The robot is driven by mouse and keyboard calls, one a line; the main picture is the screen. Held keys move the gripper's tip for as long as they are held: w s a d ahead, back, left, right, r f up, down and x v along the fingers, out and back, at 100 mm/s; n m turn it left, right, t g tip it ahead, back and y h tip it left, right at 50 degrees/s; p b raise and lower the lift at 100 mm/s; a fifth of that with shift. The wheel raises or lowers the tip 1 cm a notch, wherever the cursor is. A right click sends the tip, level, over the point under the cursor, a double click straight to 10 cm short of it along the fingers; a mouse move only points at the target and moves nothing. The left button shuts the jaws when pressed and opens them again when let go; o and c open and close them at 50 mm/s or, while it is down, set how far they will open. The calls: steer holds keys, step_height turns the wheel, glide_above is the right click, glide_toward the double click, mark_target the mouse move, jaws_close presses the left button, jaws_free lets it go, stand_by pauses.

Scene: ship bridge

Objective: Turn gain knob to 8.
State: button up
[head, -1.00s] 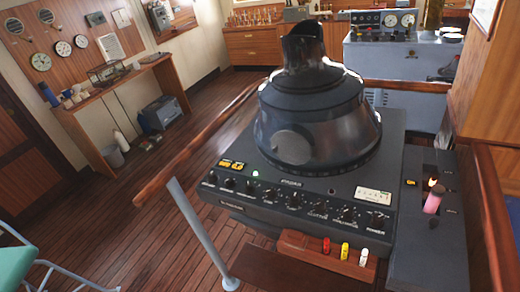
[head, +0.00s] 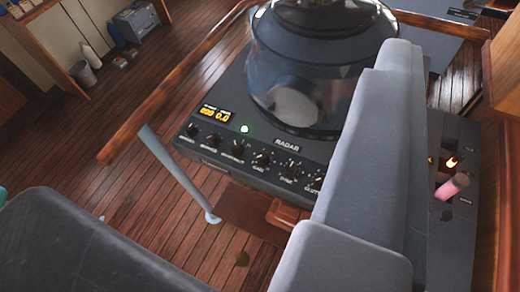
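The radar console (head: 240,100) is dark grey, with a row of black knobs along its sloped front in the head view. The gain knob (head: 262,159), above a label that reads GAIN, is near the middle of the picture. It has pale scale marks around it; its pointer setting is too small to read. A large light grey part (head: 370,170), apparently of my gripper or arm, crosses the right side close to the camera and hides the console's right-hand knobs. No fingertips can be made out, and nothing visibly touches the gain knob.
The radar hood (head: 310,70) rises behind the knobs. A wooden rail (head: 180,85) and a grey post (head: 178,172) stand left of the console. A dark grey shape (head: 90,245) fills the lower left.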

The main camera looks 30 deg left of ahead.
steer(key=shift+o, duration=1.3)
steer(key=shift+w+d, duration=0.1)
steer(key=w+a+f+n+g+p, duration=0.1)
steer(key=w+a+f+n+g, duration=0.15)
steer(key=w, duration=0.25)
steer(key=w+a+f+n+g+p, duration=0.1)
steer(key=w+a+f+n+p, duration=0.1)
steer(key=w+n, duration=0.3)
steer(key=n+g+p, duration=0.6)
steer(key=n+g, duration=0.6)
steer(key=n, duration=1.3)
glide_above(262, 156)
step_height(262, 156, down, 32)
steer(key=shift+m+y, duration=0.25)
steer(key=shift+y, duration=0.05)
step_height(262, 156, down, 13)
steer(key=shift+f+p, duration=0.1)
steer(key=shift+p, duration=1.05)
